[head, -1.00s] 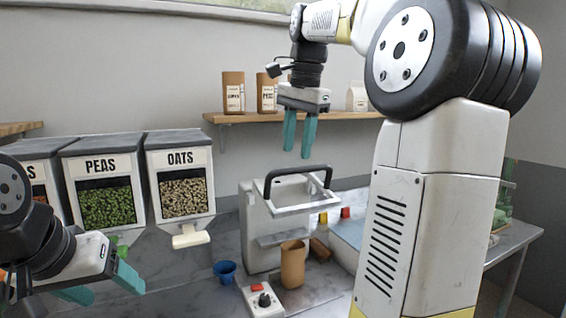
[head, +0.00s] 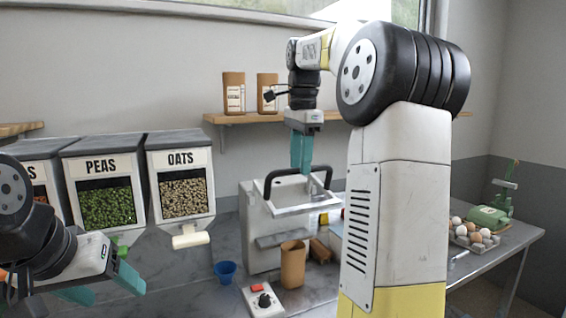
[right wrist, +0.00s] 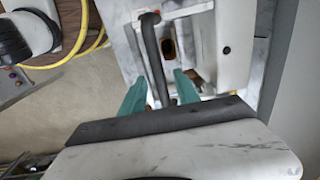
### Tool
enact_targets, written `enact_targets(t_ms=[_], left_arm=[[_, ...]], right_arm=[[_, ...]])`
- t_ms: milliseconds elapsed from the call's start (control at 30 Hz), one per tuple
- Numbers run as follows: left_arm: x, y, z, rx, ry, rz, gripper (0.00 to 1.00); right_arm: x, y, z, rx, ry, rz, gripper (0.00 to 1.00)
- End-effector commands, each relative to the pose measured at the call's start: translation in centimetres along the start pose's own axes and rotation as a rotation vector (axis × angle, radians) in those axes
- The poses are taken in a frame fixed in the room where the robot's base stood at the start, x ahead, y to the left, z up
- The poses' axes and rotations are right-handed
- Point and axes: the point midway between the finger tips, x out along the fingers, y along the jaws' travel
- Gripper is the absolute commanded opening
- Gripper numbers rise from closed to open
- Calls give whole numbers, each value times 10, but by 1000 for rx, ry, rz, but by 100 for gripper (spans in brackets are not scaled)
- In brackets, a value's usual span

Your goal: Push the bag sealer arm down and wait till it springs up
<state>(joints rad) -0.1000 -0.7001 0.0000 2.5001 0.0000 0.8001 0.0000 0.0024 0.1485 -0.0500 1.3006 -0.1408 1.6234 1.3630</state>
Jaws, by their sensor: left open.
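The bag sealer (head: 258,228) is a white box on the counter, with a hinged arm that has a black U-shaped handle (head: 275,181). The arm is raised. My right gripper (head: 301,168) points down at the handle's top bar, its teal fingertips overlapping the bar in the head view. In the right wrist view the fingers (right wrist: 163,90) are apart, and the black handle (right wrist: 152,50) shows between them. I cannot tell whether they touch it. My left gripper (head: 105,290) is open and empty at the lower left. A kraft bag (head: 292,266) stands upright before the sealer.
A control box (head: 262,301) with a red button and black knob sits in front. A blue cup (head: 225,271) stands left of the sealer. The peas dispenser (head: 106,190) and oats dispenser (head: 181,185) hang at left. A shelf (head: 228,118) is behind. Eggs (head: 472,232) lie far right.

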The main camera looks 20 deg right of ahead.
Motion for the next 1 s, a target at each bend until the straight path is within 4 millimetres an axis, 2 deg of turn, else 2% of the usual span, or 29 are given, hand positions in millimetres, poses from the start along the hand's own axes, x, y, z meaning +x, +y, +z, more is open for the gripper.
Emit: enact_targets(t_ms=[300, 367, 500, 1000], left_arm=[[0, 0, 0, 0, 0, 0, 67], [0, 0, 0, 0, 0, 0, 67], [0, 0, 0, 0, 0, 0, 67], [0, 0, 0, 0, 0, 0, 67]], right_arm=[[4, 0, 0, -1, 0, 0, 38], [4, 0, 0, -1, 0, 0, 28], [4, 0, 0, -1, 0, 0, 1], [4, 0, 0, -1, 0, 0, 0]])
